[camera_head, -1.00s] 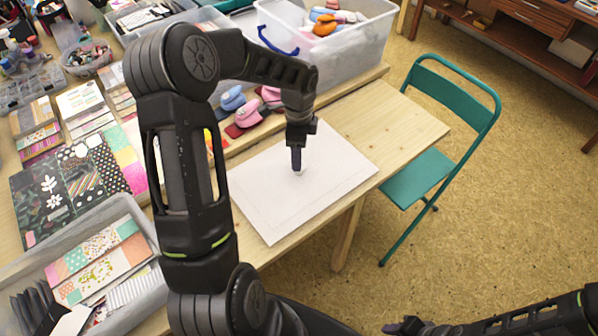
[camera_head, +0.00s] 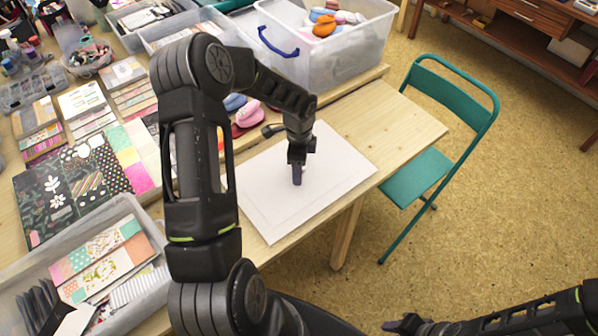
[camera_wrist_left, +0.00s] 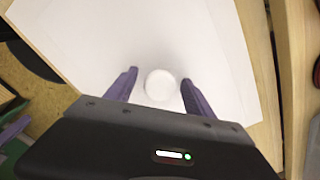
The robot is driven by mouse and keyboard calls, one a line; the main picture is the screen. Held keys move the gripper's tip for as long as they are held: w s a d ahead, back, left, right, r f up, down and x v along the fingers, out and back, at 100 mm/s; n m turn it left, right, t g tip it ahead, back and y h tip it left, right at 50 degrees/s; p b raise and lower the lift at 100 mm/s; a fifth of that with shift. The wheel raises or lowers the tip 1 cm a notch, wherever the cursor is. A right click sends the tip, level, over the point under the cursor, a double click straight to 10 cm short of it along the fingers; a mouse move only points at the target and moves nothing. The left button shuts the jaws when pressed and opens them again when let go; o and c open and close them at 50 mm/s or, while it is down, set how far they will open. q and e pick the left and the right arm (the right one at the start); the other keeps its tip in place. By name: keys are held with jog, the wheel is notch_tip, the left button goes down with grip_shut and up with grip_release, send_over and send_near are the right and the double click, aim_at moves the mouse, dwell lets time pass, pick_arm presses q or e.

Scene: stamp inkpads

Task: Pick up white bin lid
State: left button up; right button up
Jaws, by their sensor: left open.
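The white bin lid (camera_head: 282,212) is a flat white rectangle lying on the wooden table. It fills most of the left wrist view (camera_wrist_left: 215,50). A small round white knob-like part (camera_wrist_left: 160,86) shows on it between my left fingers. My left gripper (camera_head: 298,184) points down over the lid; in the left wrist view the gripper (camera_wrist_left: 159,78) is open, with one purple finger on each side of the round part. I cannot tell whether the fingers touch the lid. My right gripper (camera_head: 397,327) is at the bottom edge, away from the table; its jaws are unclear.
A clear bin (camera_head: 345,45) with colourful items stands behind the lid. Pink and blue punches (camera_head: 248,113) lie at its back left. Patterned papers and a grey bin (camera_head: 150,222) fill the table's left. A green chair (camera_head: 418,175) stands right of the table.

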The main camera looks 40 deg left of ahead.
dwell(0.5)
pick_arm(q)
grip_shut()
dwell(0.5)
